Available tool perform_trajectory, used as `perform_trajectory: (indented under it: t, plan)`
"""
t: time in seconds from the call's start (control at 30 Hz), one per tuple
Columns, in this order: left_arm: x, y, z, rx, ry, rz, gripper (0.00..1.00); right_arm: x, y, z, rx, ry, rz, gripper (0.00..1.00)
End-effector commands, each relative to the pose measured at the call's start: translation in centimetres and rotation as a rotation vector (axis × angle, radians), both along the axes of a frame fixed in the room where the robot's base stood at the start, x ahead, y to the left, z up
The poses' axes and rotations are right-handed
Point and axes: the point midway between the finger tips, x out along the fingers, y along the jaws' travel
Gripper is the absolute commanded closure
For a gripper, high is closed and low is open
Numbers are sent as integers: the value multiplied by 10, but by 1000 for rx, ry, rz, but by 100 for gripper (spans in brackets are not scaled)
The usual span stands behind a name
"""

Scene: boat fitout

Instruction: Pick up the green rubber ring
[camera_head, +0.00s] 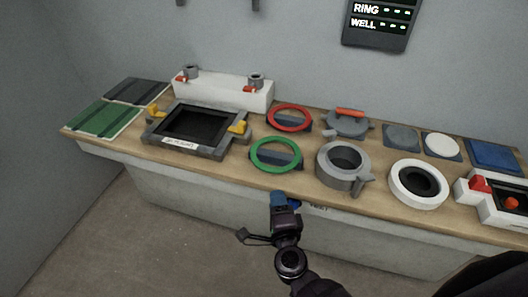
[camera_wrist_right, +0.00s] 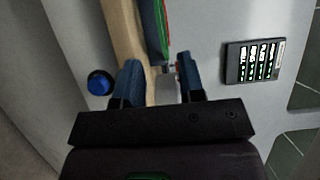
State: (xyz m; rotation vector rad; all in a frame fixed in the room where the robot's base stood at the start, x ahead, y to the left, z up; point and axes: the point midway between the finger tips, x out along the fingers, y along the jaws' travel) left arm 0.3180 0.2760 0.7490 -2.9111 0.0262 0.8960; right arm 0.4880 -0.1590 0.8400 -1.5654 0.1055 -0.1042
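The green rubber ring (camera_head: 255,161) lies on a dark blue pad on the wooden counter, near its front edge, in the head view. My right gripper (camera_head: 285,199) is just in front of the counter edge, below the ring in the picture and apart from it. In the right wrist view, its two blue fingers (camera_wrist_right: 160,82) stand apart with nothing held between them. A thin green edge (camera_wrist_right: 159,30), which looks like the ring, shows beyond the fingers there. My left gripper is not in view.
A red ring (camera_head: 290,106) lies behind the green one. A grey round housing (camera_head: 343,181) stands to its right, with a white ring (camera_head: 418,199) beyond. A framed hatch (camera_head: 185,147) with yellow clips is to its left. A blue button (camera_wrist_right: 100,82) shows in the wrist view.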

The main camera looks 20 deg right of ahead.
Motion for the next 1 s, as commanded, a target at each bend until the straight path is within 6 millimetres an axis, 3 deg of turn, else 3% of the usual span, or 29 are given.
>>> perform_trajectory:
  t: [0.3, 0.57, 1.0]
  plan:
    - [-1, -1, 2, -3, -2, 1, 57, 42, -5, 1, -1, -2, 2, 64]
    - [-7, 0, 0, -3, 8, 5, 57, 57, -5, 0, -2, -2, 4, 64]
    - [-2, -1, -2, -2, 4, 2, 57, 101, -8, -2, -3, -2, 3, 64]
